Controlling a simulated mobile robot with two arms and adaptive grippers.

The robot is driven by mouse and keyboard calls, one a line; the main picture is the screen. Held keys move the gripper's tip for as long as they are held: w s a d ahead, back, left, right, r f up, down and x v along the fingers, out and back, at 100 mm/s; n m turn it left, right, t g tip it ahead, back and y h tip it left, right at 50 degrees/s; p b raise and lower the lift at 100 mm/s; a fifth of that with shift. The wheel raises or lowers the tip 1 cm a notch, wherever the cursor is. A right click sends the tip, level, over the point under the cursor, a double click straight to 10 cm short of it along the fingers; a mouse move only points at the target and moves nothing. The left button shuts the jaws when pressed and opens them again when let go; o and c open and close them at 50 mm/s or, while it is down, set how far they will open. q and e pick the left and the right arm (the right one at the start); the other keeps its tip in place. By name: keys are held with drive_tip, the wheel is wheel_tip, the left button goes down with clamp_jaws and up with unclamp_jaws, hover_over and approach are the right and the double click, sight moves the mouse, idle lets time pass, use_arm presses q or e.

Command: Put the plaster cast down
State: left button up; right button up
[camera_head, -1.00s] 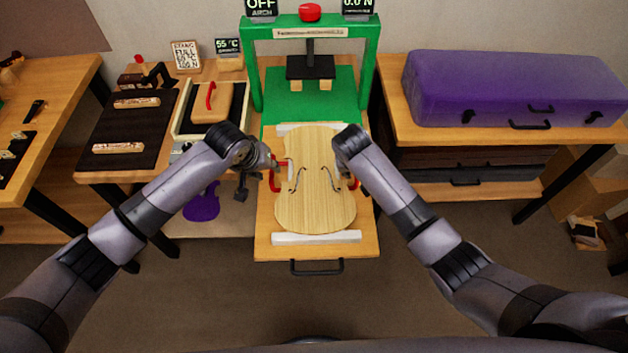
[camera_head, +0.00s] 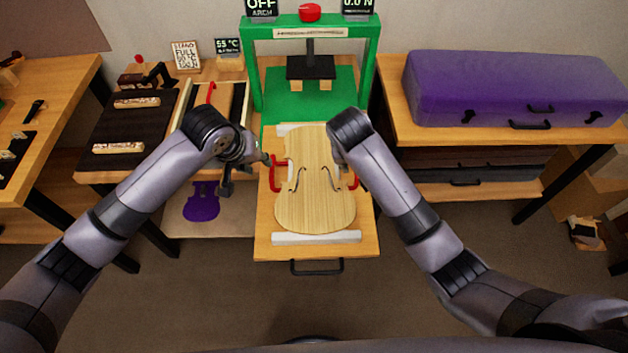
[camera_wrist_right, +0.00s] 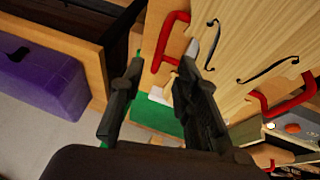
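The white plaster cast (camera_head: 316,237) lies flat on the press's pulled-out wooden tray (camera_head: 318,252). Only its white ends show, because the pale violin plate (camera_head: 315,200) with two f-holes covers the rest. A red handle stands at each side, the left one (camera_head: 276,174) and the right one (camera_head: 354,178). My left gripper (camera_head: 246,172) is open and empty, just left of the left handle and apart from it. My right gripper is mostly hidden behind its arm in the head view. In the right wrist view it (camera_wrist_right: 163,75) is open, with a red handle (camera_wrist_right: 168,42) beyond its fingertips.
The green press (camera_head: 312,95) stands behind the tray, its dark platen raised. A purple case (camera_head: 510,90) lies on the right bench. On the left are a dark board (camera_head: 130,125) and a purple violin-shaped piece (camera_head: 201,204). The floor in front is clear.

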drive_tip(key=v, duration=0.3)
drive_tip(key=shift+s+r, duration=0.1)
drive_tip(key=shift+r, duration=0.15)
